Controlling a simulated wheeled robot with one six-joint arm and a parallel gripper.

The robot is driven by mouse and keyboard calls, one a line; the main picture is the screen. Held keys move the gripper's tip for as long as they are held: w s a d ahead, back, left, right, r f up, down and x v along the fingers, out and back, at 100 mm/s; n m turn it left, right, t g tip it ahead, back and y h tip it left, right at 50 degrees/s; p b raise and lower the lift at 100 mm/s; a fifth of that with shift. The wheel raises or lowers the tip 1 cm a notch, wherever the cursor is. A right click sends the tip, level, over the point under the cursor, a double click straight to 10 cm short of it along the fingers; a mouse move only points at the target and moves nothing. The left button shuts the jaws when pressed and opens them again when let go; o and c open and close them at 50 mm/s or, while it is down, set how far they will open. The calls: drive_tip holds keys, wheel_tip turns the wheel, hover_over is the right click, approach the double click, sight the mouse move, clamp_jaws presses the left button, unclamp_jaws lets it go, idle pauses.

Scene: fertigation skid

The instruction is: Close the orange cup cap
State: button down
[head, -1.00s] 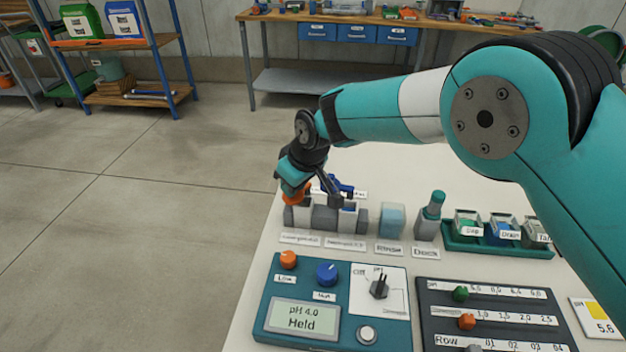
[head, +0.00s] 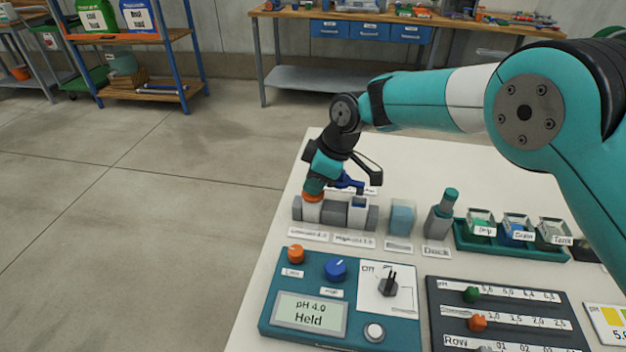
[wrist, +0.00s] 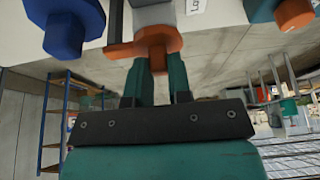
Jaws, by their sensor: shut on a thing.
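The orange cap (head: 313,196) sits at the mouth of the left grey cup (head: 312,212) in the cup block. I cannot tell whether it is fully seated. My gripper (head: 314,188) is shut on the orange cap and comes down from above, slightly tilted. In the wrist view the orange cap (wrist: 145,44) shows at the fingertips of my gripper (wrist: 157,75), its tab between the teal fingers. The blue cap (head: 346,182) stands raised over the neighbouring cup, just right of my gripper.
A blue rinse cup (head: 402,217), a dock with a teal-topped probe (head: 441,215) and a green tray (head: 500,250) stand to the right. A control panel (head: 345,300) with orange and blue knobs and a slider board (head: 500,320) lie in front. The tabletop behind the cups is clear.

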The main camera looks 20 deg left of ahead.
drive_tip(key=shift+r, duration=0.1)
drive_tip(key=c, duration=1)
unclamp_jaws()
drive_tip(key=shift+c, duration=0.2)
drive_tip(key=v, duration=1.7)
drive_tip(key=shift+r+b, duration=0.2)
drive_tip(key=shift+b, duration=0.1)
